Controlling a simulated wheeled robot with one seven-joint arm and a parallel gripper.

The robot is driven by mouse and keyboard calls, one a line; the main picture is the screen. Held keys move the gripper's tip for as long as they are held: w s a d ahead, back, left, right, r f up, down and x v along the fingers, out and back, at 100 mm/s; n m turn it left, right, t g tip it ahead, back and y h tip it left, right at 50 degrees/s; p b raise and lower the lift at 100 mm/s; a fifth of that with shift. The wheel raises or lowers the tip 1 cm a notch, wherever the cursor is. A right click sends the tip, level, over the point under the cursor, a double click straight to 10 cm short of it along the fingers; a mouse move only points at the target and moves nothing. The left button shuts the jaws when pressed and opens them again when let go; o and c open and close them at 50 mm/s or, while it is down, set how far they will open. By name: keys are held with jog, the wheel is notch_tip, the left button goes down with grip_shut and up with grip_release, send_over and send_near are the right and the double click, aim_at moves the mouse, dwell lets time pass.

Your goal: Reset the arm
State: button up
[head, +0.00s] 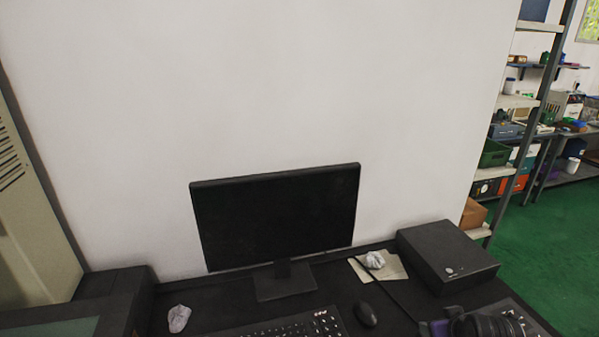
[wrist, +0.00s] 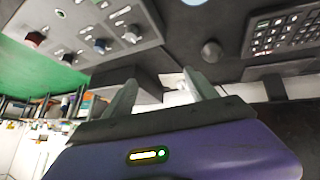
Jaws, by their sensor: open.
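My gripper (wrist: 160,80) shows in the wrist view with its two grey fingers spread apart and nothing between them. Its purple body (wrist: 180,150) with a small lit display fills the bottom of that view. In the head view only a dark and purple part of my arm (head: 485,325) shows at the bottom right edge, above the desk. The fingers do not show clearly there. No bearing rings are visible in either view.
The black desk holds a monitor (head: 275,215), a keyboard (head: 300,328), a mouse (head: 365,314), a black box (head: 447,262) and crumpled paper pieces (head: 179,318). A panel with knobs and buttons (wrist: 95,30) is close to my gripper. Shelves (head: 520,150) stand at right beside green floor.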

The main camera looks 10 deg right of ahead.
jog(key=s+a+r+t+b, duration=0.1)
jog(key=s+a+r+t, duration=0.35)
jog(key=s+a, duration=0.45)
jog(key=s+a+r+t, duration=0.4)
jog(key=s+a+t, duration=0.1)
jog(key=s+a, duration=0.4)
jog(key=s+a+g+y, duration=0.1)
jog(key=s+a, duration=0.2)
jog(key=s, duration=0.5)
jog(key=s+a+r+n+y+b, duration=0.1)
jog(key=s+a+y, duration=0.1)
jog(key=s, duration=0.6)
jog(key=shift+s+a+n+g, duration=0.3)
jog(key=shift+a+g, duration=0.05)
jog(key=shift+a, duration=0.35)
